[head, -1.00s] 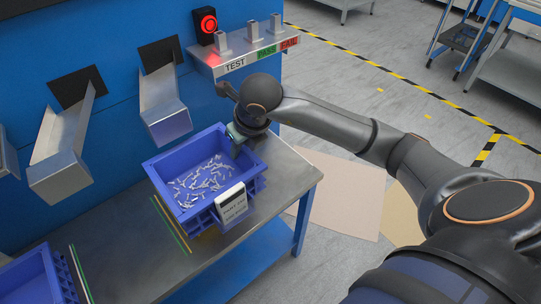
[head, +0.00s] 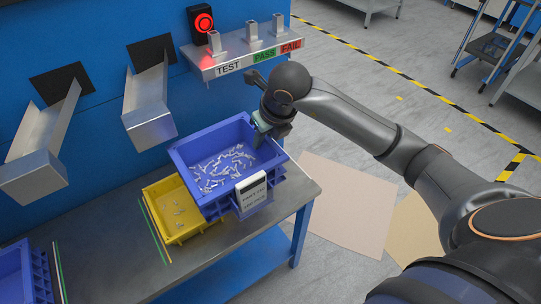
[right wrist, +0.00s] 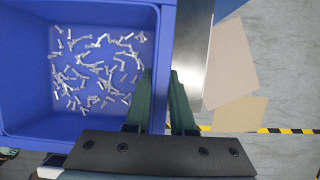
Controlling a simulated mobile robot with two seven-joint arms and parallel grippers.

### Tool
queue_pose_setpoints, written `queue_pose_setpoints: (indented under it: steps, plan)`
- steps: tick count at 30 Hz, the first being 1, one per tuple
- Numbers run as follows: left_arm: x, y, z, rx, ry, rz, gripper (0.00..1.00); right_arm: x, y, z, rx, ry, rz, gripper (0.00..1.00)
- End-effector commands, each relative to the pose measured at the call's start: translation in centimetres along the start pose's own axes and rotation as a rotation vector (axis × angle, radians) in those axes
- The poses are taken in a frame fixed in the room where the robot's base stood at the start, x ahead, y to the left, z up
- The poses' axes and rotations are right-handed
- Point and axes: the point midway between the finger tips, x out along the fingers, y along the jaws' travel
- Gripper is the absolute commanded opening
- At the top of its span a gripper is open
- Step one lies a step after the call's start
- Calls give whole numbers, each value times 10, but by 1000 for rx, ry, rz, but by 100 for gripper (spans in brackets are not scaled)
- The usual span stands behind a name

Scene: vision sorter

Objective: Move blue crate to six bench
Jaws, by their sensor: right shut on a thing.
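A blue crate (head: 190,180) holds many small grey parts and has a white label (head: 251,192) on its front. My right gripper (head: 263,127) is shut on the crate's far right wall. In the right wrist view the fingers of the right gripper (right wrist: 160,115) stand on both sides of the wall of the blue crate (right wrist: 30,70). The crate appears raised above the bench (head: 110,225) and overlaps a yellow crate in the picture. My left gripper is not in view. No bench marked six can be made out.
The yellow crate (head: 186,235), with a few parts, sits on the bench. Another blue crate (head: 20,275) is at lower left. Metal chutes (head: 146,110) come from the blue wall. A shelf labelled TEST, PASS, FAIL (head: 245,64) with a red light stands behind.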

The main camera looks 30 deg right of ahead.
Motion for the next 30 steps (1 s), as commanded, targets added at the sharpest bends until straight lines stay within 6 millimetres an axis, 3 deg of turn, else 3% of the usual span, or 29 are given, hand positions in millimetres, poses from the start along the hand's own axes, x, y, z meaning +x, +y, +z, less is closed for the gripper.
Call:
queue_pose_setpoints:
  steps: [10, 15, 26, 30]
  plan:
    - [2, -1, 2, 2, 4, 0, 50, 50, -68, 27, 8, -1, -1, 0]
    - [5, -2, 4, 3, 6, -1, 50, 85, -88, 27, 6, 0, 1, 0]
    - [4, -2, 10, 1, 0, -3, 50, 111, -105, 29, 3, -4, 0, 0]
    - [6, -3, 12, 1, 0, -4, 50, 130, -105, 21, 3, 0, 2, 0]
